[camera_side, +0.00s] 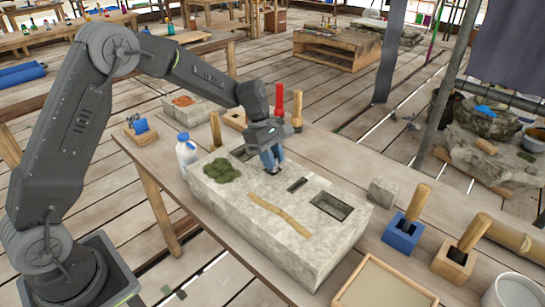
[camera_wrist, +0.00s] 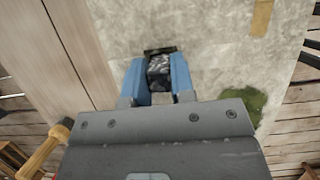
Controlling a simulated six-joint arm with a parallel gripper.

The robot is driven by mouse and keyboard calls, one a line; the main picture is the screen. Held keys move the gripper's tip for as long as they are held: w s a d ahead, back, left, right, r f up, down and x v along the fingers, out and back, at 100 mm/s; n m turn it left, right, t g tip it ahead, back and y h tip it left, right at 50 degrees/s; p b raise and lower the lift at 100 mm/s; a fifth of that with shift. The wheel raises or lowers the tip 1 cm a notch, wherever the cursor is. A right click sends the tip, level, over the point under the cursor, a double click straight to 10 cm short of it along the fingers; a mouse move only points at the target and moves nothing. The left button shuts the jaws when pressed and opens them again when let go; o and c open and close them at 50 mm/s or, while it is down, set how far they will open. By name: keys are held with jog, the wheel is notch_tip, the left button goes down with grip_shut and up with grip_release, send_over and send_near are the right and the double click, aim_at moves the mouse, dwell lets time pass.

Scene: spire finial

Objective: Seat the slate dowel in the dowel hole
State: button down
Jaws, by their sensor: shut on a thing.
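My gripper (camera_side: 271,165) is over the top of the pale stone block (camera_side: 283,236), with its blue fingers pointing down. In the wrist view the two blue fingers (camera_wrist: 158,75) are shut on the dark, mottled slate dowel (camera_wrist: 158,66). A dark opening (camera_wrist: 160,49) in the stone shows right at the dowel's far end. I cannot tell whether the dowel's tip is inside it or just above it. In the side view the fingers hide most of the dowel and the spot below it.
The block's top also has a narrow slot (camera_side: 298,185), a larger rectangular recess (camera_side: 332,205), green moss (camera_side: 221,171) and a tan strip (camera_side: 280,213). A bottle (camera_side: 186,150) stands at its left. Wooden-handled tools stand in a blue holder (camera_side: 403,234) and a wooden holder (camera_side: 454,264) at right.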

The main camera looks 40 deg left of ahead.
jog(key=c, duration=1)
grip_release()
jog(key=shift+o, duration=0.2)
jog(key=v, duration=1.2)
jog(key=s+d+r+m+t+y, duration=0.1)
jog(key=s+r+m, duration=0.3)
jog(key=s, duration=0.3)
jog(key=s+d+r+m+t+y, duration=0.1)
jog(key=s+d+r+m, duration=0.1)
jog(key=s+r+m, duration=0.35)
jog(key=s+f+m+t+y, duration=0.1)
jog(key=s+m, duration=0.3)
jog(key=s, duration=0.4)
jog(key=s+f+m+t+y, duration=0.1)
jog(key=s+f+m+t, duration=0.1)
jog(key=s, duration=0.6)
jog(key=shift+s+d+f+m+t, duration=0.2)
jog(key=shift+s+f+m+t, duration=0.15)
jog(key=shift+f+m, duration=0.65)
jog(key=shift+r+m, duration=0.25)
